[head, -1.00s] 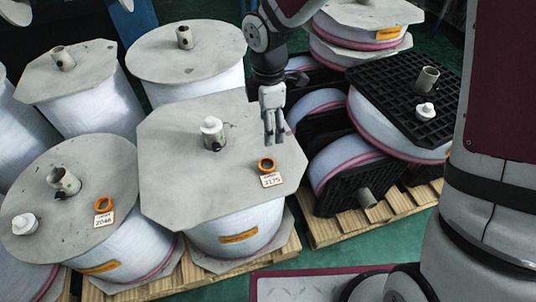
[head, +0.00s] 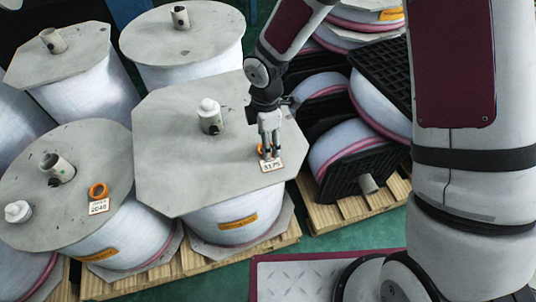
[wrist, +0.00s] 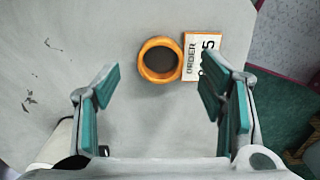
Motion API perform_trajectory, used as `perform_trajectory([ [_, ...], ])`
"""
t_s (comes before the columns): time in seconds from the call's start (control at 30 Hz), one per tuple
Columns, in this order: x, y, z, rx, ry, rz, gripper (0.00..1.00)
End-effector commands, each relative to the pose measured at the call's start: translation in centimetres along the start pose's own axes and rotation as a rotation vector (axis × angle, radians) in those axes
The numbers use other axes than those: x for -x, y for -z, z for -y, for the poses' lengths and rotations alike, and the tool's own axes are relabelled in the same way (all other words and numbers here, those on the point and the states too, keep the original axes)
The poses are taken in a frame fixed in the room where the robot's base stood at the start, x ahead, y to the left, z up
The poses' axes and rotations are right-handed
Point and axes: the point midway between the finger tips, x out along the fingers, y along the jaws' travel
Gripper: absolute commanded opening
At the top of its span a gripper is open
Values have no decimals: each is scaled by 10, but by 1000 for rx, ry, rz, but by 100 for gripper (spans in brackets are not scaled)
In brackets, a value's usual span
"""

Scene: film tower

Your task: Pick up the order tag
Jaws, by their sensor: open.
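A white order tag (head: 271,165) with dark print and an orange ring lies flat near the right front edge of the large middle spool's grey flange (head: 180,165). In the head view my gripper (head: 269,152) points down over this tag and hides part of the ring. In the wrist view the gripper (wrist: 160,92) is open and empty. The orange ring (wrist: 142,62) shows between and beyond the teal fingers, and the printed card (wrist: 203,60) is beside it, partly behind the right finger. A second tag (head: 98,207), reading 2046, lies with an orange ring on the left spool.
A white capped post (head: 209,118) rises from the middle spool, left of my gripper. A white knob (head: 18,211) sits on the left spool (head: 100,165). Wooden pallets (head: 340,212) carry the spools.

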Motion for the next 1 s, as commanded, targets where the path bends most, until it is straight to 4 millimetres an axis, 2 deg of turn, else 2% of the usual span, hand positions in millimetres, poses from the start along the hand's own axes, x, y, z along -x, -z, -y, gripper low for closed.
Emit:
perform_trajectory([
  [0.03,-10,0,1,1,2,0,64],
  [0.17,-22,0,1,-1,1,0,64],
  [0.43,-25,0,1,-1,0,-1,64],
  [0.47,-25,0,1,-1,0,-1,62],
  [0.63,-25,0,1,-1,0,0,25],
  [1.0,-24,0,1,-1,0,0,25],
])
